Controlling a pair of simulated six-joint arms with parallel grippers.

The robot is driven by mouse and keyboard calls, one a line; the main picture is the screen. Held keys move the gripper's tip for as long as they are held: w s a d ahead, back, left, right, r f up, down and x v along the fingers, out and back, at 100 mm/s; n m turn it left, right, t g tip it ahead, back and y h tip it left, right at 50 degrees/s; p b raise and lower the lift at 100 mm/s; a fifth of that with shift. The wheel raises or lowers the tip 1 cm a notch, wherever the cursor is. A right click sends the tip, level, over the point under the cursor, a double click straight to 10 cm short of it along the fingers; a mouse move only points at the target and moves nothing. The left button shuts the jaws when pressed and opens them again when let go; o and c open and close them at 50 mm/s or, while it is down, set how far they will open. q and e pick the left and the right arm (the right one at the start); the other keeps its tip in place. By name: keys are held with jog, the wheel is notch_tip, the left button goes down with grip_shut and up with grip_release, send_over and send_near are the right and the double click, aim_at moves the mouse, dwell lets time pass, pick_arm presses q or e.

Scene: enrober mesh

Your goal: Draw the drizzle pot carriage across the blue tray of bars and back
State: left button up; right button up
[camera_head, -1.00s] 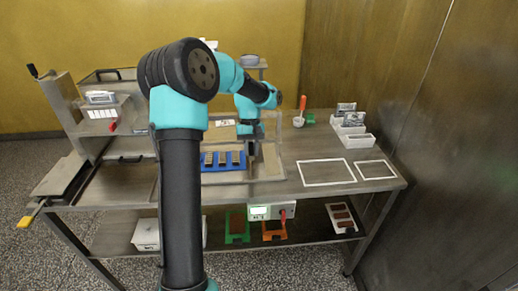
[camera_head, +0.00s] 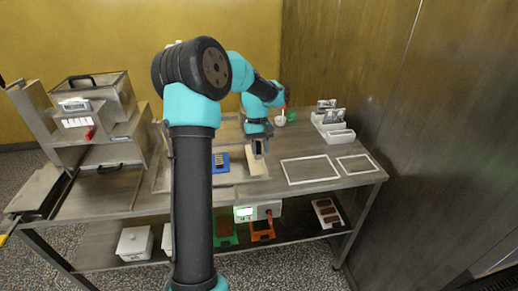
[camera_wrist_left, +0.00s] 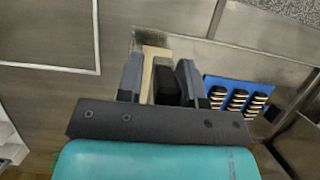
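The blue tray (camera_head: 226,155) lies on the table with dark bars on it. My own arm hides its left part in the head view; in the wrist view the tray (camera_wrist_left: 217,79) shows several striped bars right of the fingers. My left gripper (camera_head: 259,150) points down just right of the tray, above a beige pad (camera_head: 255,168). In the wrist view, a dark block (camera_wrist_left: 167,86) sits between the fingers of the left gripper (camera_wrist_left: 160,76), close to the right finger. I cannot tell whether they clamp it or whether it is the carriage. My right gripper is not visible.
Two white outlined rectangles (camera_head: 287,175) lie on the clear table to the right. White bins (camera_head: 340,136) stand behind them. A grey machine (camera_head: 118,91) stands at the left. A lower shelf (camera_head: 110,250) holds boxes and coloured stands.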

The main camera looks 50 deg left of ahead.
pick_arm(q)
jog(key=shift+o, duration=1.4)
jog(key=v, duration=1.7)
jog(key=shift+r, duration=0.15)
jog(key=shift+w+a, duration=0.1)
jog(key=shift+s+a, duration=0.25)
jog(key=shift+s, duration=0.2)
jog(key=x, duration=1.7)
jog(key=shift+s+f, duration=0.15)
jog(key=shift+f, duration=0.05)
